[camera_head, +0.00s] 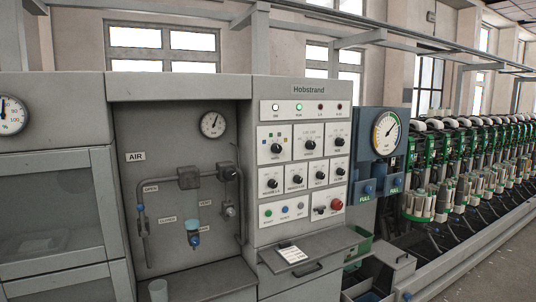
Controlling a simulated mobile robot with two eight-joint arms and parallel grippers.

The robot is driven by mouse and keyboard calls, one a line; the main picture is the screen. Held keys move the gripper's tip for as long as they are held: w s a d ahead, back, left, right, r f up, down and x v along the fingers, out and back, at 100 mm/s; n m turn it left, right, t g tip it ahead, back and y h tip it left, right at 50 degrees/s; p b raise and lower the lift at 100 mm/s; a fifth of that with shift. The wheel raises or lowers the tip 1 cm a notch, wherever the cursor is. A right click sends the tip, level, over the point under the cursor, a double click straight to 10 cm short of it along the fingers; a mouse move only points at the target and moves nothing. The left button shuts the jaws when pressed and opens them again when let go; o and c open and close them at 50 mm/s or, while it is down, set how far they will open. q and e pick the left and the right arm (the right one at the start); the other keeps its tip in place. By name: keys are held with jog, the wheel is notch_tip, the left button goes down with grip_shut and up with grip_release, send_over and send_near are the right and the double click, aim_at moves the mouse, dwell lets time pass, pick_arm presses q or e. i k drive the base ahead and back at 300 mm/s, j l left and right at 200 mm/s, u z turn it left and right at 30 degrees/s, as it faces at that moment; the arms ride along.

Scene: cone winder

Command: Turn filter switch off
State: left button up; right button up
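The grey control panel (294,246) labelled Hobstrand stands in the middle of the view. It carries a row of indicator lights, with a white one (276,107) and a green one (299,107) lit at the left and two dark red ones at the right. Below are several black rotary knobs, such as one at the upper left (276,148) and one at the lower left (272,183). A bottom row has small push buttons (285,209), a small black switch (319,210) and a red knob (337,205). The small labels are unreadable, so I cannot tell which is the filter switch. Neither gripper is in view.
A sloping shelf (330,243) with a paper card (292,254) juts out below the panel. Left is a recessed AIR bay with pipes (188,178) and a gauge (213,125). A blue gauge unit (383,150) and winder row (460,190) stand right.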

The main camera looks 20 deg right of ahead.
aim_at(339, 171)
jog(key=z, duration=1.3)
jog(key=i+l, duration=0.1)
jog(key=i, duration=0.25)
